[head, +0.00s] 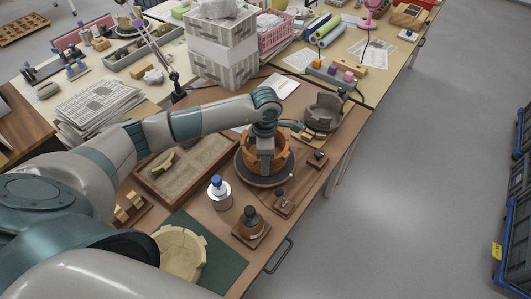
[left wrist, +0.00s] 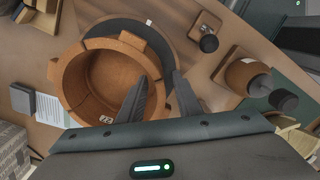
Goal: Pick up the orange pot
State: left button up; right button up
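The orange pot (head: 252,158) has a broken, stepped rim and stands upright on a round dark turntable (head: 245,177) on the brown workbench. In the left wrist view the pot (left wrist: 67,82) shows open and hollow, with a small white label inside. My left gripper (head: 266,161) reaches down at the pot's near side. In the left wrist view its fingers (left wrist: 161,80) are apart, one inside the pot and one outside, with the wall between them. A gap seems to show beside the wall. My right gripper is out of view.
A white bottle with a blue cap (head: 218,192), a brown jar on a wooden base (head: 251,226) and a small wooden stand (head: 284,203) are close by. A grey broken pot (head: 324,113) stands behind right. A sand tray (head: 190,178) lies left.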

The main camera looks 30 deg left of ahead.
pick_arm(q)
grip_shut()
jog(key=shift+s, duration=0.1)
dwell(1.1)
